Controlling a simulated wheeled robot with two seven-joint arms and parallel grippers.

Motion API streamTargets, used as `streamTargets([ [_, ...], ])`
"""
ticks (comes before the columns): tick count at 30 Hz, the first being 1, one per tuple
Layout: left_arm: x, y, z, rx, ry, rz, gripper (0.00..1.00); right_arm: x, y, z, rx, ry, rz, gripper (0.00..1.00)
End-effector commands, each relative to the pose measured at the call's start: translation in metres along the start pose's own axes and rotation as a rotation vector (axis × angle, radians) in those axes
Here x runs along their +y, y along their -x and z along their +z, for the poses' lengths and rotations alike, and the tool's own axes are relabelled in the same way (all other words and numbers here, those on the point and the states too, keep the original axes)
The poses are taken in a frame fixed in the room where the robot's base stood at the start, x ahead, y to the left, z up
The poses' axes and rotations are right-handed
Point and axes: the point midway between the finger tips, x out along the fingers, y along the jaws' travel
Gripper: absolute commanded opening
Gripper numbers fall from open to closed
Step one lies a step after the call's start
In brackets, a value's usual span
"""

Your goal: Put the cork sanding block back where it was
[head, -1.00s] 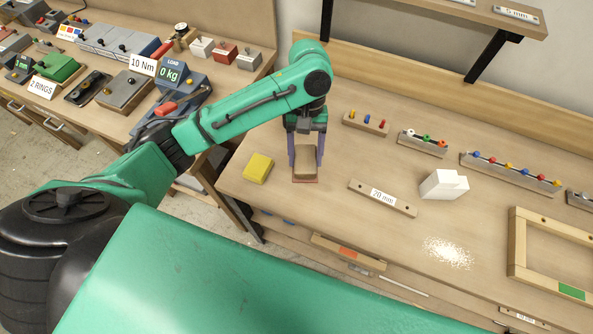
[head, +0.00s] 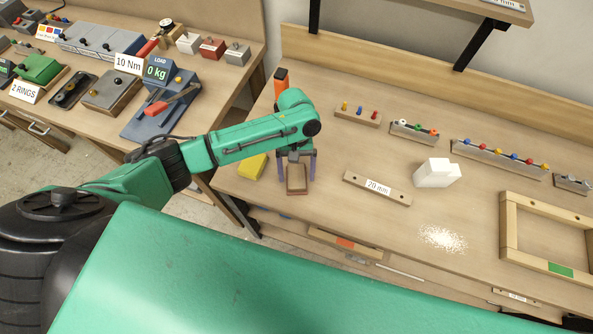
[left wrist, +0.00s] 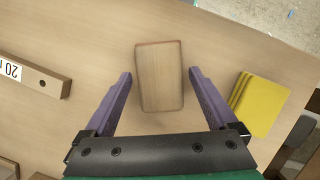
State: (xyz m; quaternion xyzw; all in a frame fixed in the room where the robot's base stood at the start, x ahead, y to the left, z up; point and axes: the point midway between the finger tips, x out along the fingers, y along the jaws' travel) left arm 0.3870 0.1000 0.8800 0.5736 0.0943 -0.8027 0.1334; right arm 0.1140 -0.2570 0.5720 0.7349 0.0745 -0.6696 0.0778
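The cork sanding block appears to be the tan block with a reddish-brown edge (head: 297,177), near the front left of the workbench. It also shows in the left wrist view (left wrist: 160,76), seemingly resting flat on the bench. My left gripper (head: 298,166) is above it, with its purple fingers on either side. In the left wrist view the gripper (left wrist: 160,74) is open, with a gap between each finger and the block. My right gripper is in neither current view. No marked spot for the block shows beneath it.
Yellow pads (head: 252,166) lie left of the block, partly behind my arm; a "20 mm" bar (head: 359,182) lies right. A white block (head: 437,173), a pale granule patch (head: 443,238) and a wooden frame (head: 508,232) are farther right. Small peg racks line the back.

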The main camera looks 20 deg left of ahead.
Motion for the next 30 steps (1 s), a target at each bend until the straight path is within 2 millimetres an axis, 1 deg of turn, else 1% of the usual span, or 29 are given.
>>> streamTargets([
  [8, 0.000, 0.001, 0.000, 0.000, 0.000, 0.000, 0.94, 0.003, 0.000, 0.001, -0.001, -0.001, 0.005, 0.85],
  [11, 0.000, 0.007, 0.000, 0.002, 0.001, 0.000, 0.94, 0.004, 0.000, 0.001, -0.001, -0.001, 0.006, 0.85],
  [14, 0.000, 0.024, -0.001, 0.003, 0.000, 0.002, 0.94, 0.004, -0.003, 0.001, -0.001, -0.001, 0.006, 0.85],
  [21, 0.001, 0.090, -0.001, 0.004, 0.000, 0.003, 0.94, 0.004, -0.012, 0.002, -0.002, -0.001, 0.005, 0.85],
  [24, 0.001, 0.110, 0.000, 0.002, 0.001, 0.002, 0.94, 0.004, -0.014, 0.002, -0.002, -0.001, 0.005, 0.85],
  [27, 0.001, 0.120, 0.000, 0.000, 0.000, 0.001, 0.94, 0.003, -0.015, 0.002, -0.002, 0.000, 0.005, 0.85],
  [30, 0.000, 0.123, 0.001, -0.001, 0.000, -0.001, 0.94, 0.003, -0.015, 0.002, -0.002, 0.000, 0.005, 0.85],
])
